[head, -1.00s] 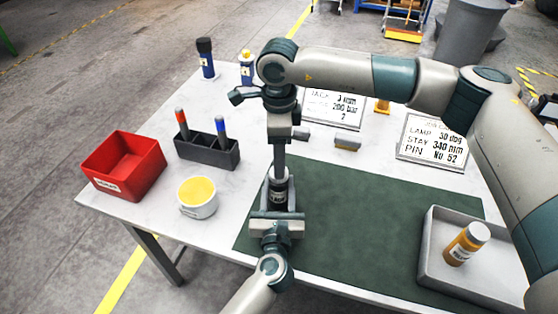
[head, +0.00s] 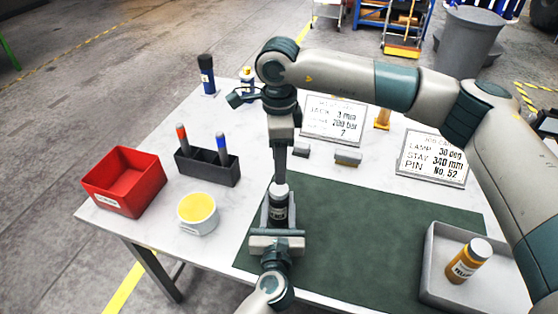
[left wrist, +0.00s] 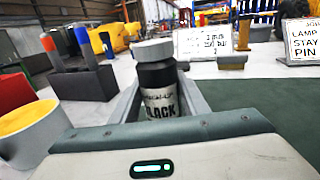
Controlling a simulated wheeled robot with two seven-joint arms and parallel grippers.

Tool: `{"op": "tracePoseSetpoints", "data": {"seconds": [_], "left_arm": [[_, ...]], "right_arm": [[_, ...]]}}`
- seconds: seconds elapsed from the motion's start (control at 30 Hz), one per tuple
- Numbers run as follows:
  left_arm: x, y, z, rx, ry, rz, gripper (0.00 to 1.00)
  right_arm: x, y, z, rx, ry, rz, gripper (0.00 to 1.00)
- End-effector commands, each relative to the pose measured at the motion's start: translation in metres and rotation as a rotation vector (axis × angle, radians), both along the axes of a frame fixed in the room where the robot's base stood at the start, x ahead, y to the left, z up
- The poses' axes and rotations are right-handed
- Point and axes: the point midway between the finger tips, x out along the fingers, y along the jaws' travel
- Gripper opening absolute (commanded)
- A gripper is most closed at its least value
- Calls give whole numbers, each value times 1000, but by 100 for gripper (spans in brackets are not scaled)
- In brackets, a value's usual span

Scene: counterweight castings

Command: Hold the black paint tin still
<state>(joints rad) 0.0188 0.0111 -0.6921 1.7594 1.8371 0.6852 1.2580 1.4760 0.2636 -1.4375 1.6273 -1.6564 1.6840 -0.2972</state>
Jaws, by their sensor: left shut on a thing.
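The black paint tin (head: 279,210) is a small dark bottle with a pale lid and a white label. It stands upright at the left edge of the green mat (head: 370,225). In the left wrist view the tin (left wrist: 158,85) shows the word "BLACK" between the two fingers. My left gripper (head: 278,220) is shut on the tin's body from the near side. My right gripper (head: 281,165) points down over the lid in the head view, seen edge-on, so its opening is unclear. The left wrist view shows nothing touching the lid.
Left of the tin stand a yellow-filled white cup (head: 197,211), a dark holder (head: 208,168) with red and blue markers, and a red bin (head: 125,182). A grey tray (head: 436,250) with a yellow bottle (head: 468,260) is at right. Signs (head: 432,158) stand behind the mat.

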Motion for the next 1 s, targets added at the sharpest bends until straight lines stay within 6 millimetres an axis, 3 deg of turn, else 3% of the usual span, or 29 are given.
{"op": "tracePoseSetpoints", "data": {"seconds": [0.27, 0.7, 1.0], "left_arm": [[0, 0, 0, 0, 0, 1, 0], [0, 0, 0, 0, 0, 1, 0], [0, 0, 0, 0, 0, 1, 0]], "right_arm": [[0, 0, -18, 0, 2, -1, 52], [0, 0, -70, 0, 2, -2, 52], [0, 0, -80, 0, 0, 0, 52]]}}
